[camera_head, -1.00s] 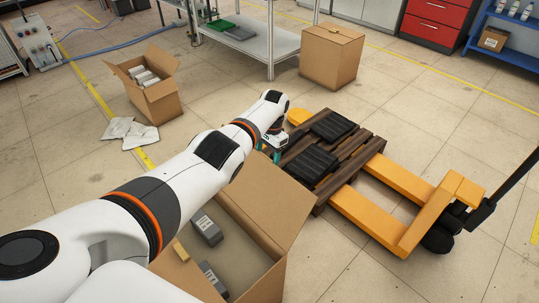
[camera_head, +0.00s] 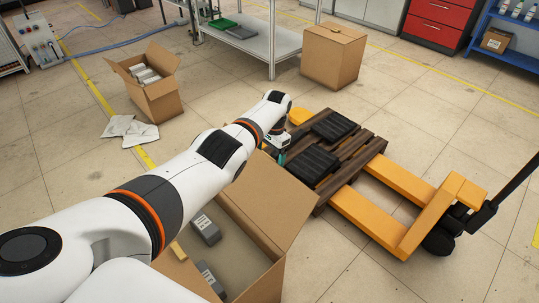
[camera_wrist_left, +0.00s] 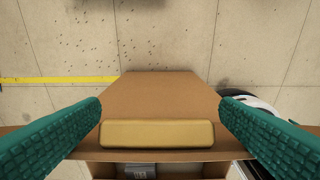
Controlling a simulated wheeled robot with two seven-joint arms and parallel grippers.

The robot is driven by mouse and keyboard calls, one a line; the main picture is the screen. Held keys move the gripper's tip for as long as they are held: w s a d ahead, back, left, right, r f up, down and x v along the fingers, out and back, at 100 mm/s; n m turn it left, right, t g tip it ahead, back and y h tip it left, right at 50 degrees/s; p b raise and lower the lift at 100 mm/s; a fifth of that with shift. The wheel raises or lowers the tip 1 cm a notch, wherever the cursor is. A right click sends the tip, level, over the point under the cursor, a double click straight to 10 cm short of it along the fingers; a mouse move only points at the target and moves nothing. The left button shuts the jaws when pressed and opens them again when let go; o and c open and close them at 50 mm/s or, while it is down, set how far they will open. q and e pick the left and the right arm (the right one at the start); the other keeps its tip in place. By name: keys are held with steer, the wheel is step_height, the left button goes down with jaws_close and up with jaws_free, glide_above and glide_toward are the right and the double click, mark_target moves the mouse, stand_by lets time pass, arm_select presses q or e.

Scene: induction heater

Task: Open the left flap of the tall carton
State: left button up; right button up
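The open carton (camera_head: 262,262) stands in front of me with grey labelled boxes inside. One brown flap (camera_head: 268,195) stands raised at its far right side. My left arm hides much of its left side, where a tan block (camera_head: 177,250) shows at the edge. In the left wrist view a flap (camera_wrist_left: 165,92) slopes outward beyond the tan block (camera_wrist_left: 157,134). My left gripper (camera_head: 279,151) is partly hidden behind the raised flap. In the wrist view its teal fingers (camera_wrist_left: 160,104) are spread wide on either side of the block, with nothing gripped. My right gripper is out of view.
A pallet (camera_head: 352,158) with black trays sits on the yellow pallet jack (camera_head: 375,225) to the right. A closed carton (camera_head: 333,58) and a smaller open carton (camera_head: 160,100) stand farther back. White bags (camera_head: 130,133) lie left. Floor at the front right is clear.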

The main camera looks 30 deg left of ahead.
arm_select(q)
steer(key=shift+r, duration=0.2)
steer(key=shift+w+r, duration=0.1)
steer(key=shift+r, duration=0.2)
step_height(320, 180, up, 11)
steer(key=w+p, duration=0.1)
steer(key=p, duration=0.1)
steer(key=shift+w+d+p, duration=0.2)
steer(key=shift+w+p, duration=0.05)
steer(key=shift+p, duration=0.05)
steer(key=shift+c, duration=0.4)
